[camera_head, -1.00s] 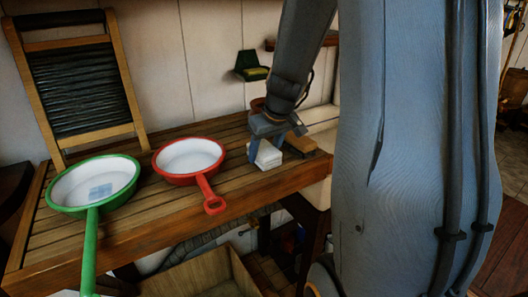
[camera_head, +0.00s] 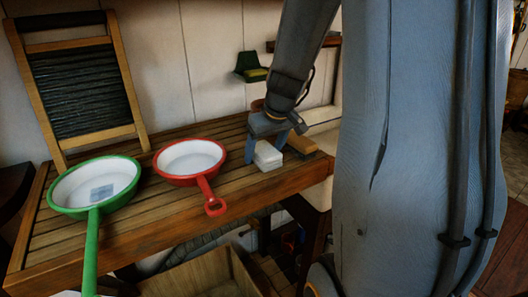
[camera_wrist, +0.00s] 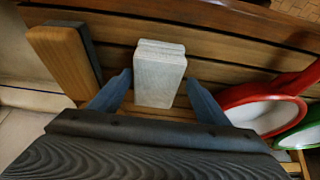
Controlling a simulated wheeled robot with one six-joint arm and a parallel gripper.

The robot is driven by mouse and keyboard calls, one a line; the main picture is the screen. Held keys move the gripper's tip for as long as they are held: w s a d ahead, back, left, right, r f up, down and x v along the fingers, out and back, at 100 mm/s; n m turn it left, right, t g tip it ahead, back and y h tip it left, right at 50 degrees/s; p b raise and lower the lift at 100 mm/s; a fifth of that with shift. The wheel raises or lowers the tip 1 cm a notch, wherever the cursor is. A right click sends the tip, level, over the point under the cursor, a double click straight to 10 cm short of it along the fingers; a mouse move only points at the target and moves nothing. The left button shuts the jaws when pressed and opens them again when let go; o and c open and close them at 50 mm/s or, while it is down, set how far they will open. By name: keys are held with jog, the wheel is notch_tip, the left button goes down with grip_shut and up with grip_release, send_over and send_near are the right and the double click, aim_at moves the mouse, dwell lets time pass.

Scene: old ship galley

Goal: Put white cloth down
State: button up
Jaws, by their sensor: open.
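The white cloth (camera_head: 267,155) is a small folded block lying on the slatted wooden table (camera_head: 130,225), right of the red pan. It also shows in the wrist view (camera_wrist: 160,75), between my fingers with a gap on each side. My gripper (camera_head: 265,153) is open around the cloth, pointing down, and its fingers do not touch it. In the wrist view my gripper's fingertips (camera_wrist: 158,92) stand apart, one on each side of the cloth.
A brush-like wooden block (camera_head: 301,146) lies close right of the cloth. A red-rimmed pan (camera_head: 190,158) and a green-rimmed pan (camera_head: 95,185) stand to the left. A washboard (camera_head: 80,90) leans on the wall. A green wall holder (camera_head: 251,67) hangs behind. A wooden crate (camera_head: 205,272) is below.

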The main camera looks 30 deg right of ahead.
jog(key=b+v, duration=0.1)
jog(key=v, duration=1)
jog(key=shift+d, duration=0.25)
